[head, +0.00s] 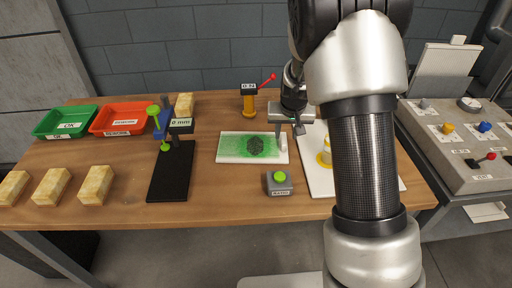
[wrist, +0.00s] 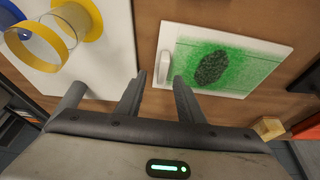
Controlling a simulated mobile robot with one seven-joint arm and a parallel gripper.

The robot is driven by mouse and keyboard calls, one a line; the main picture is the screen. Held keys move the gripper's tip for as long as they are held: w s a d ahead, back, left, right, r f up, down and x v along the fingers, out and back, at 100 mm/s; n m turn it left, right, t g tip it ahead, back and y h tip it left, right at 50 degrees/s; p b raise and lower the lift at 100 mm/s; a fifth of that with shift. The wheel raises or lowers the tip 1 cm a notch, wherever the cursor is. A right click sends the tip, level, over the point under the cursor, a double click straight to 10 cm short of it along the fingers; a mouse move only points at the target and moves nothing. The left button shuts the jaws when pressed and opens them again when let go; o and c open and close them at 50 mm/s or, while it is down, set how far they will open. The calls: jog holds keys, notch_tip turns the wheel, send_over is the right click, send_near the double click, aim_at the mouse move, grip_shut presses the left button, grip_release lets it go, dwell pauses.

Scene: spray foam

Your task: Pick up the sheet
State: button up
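The sheet (head: 232,148) is a flat white panel with green spray over it and a dark oval patch in its middle. It lies on the table, left of my arm. In the wrist view the sheet (wrist: 260,50) is at the upper right. A white upright handle (wrist: 164,67) stands at its near-left edge; the handle also shows in the head view (head: 284,141). My gripper (wrist: 157,85) is open and empty, its two fingertips apart just short of the handle. In the head view my gripper (head: 297,127) hangs over the sheet's right end, partly hidden by my arm.
Right of the sheet is a white board (head: 313,170) with yellow-ringed parts. A grey box with a green button (head: 279,182) is in front. A black stand (head: 170,175), foam blocks (head: 52,186), and green (head: 66,121) and red trays (head: 119,118) are left. A yellow post with red lever (head: 249,103) stands behind.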

aim_at(284, 139)
jog(key=x, duration=0.4)
jog(key=shift+a+f+b, duration=0.2)
jog(key=shift+a+b, duration=0.05)
jog(key=shift+b, duration=0.05)
grip_shut()
jog(key=shift+r, duration=0.1)
